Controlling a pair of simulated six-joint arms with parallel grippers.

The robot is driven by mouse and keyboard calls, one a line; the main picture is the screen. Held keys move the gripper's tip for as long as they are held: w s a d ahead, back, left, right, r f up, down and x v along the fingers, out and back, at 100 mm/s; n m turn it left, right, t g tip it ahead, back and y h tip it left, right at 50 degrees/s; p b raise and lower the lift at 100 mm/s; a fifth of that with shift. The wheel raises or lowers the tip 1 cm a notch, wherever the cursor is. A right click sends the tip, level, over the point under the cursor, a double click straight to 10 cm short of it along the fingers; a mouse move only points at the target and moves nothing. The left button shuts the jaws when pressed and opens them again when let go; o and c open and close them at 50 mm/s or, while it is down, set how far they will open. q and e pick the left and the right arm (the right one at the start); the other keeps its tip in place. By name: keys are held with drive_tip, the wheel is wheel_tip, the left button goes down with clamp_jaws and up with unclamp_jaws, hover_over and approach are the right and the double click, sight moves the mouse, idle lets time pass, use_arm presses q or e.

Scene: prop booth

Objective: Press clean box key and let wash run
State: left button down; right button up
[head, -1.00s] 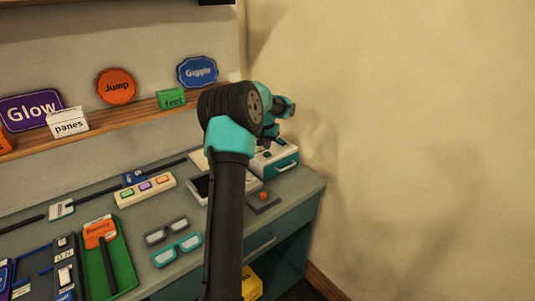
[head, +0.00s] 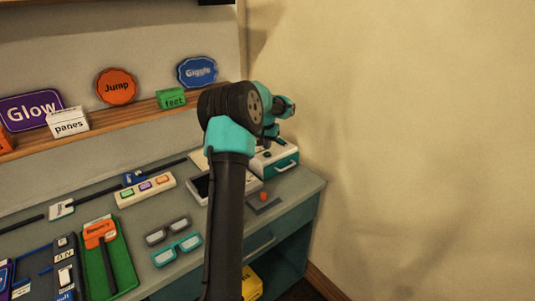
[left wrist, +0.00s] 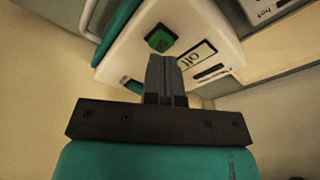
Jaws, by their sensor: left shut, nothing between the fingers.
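The clean box (head: 275,162) is a white box with a teal front and a handle, at the right end of the counter. In the left wrist view its white top (left wrist: 120,50) carries a green key (left wrist: 161,39) and a label that seems to read "off" (left wrist: 197,56). My left gripper (head: 269,140) is over the box in the head view, partly behind my own arm. In the left wrist view its fingers (left wrist: 162,58) are shut and empty, with their tips right beside the green key. I cannot tell whether they touch it. My right gripper is not in view.
A grey plate with an orange button (head: 264,197) lies in front of the box. A strip of coloured buttons (head: 146,189), glasses (head: 178,250) and a green tray (head: 122,262) lie further left. The wall is close on the right.

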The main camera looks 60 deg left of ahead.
sight(267, 153)
use_arm(q)
drive_tip(key=shift+f, duration=1.2)
idle(1.2)
wheel_tip(267, 153, up, 8)
idle(1.4)
idle(0.3)
